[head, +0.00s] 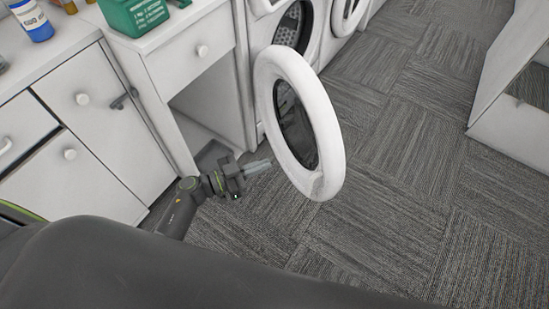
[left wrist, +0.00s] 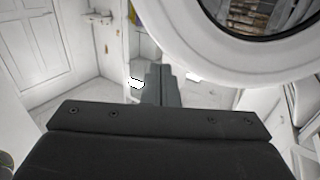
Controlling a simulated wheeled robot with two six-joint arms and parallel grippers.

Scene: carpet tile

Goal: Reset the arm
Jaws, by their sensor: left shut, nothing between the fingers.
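My left gripper (head: 257,167) is in the head view, just left of the open round washer door (head: 327,165). Its fingers are together and hold nothing. The fingers point toward the door's white rim, and a small gap seems to lie between them. In the left wrist view the shut fingers (left wrist: 162,84) stand in the middle, with the door's white rim (left wrist: 215,62) above and to the right. My right gripper is not in either view.
The washing machine (head: 262,35) stands behind the door. White cabinets (head: 95,110) with a counter are at the left, holding a green box (head: 135,14) and a blue bottle (head: 34,22). A white cabinet (head: 515,130) is at the right. Carpet floor (head: 400,190) is clear between.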

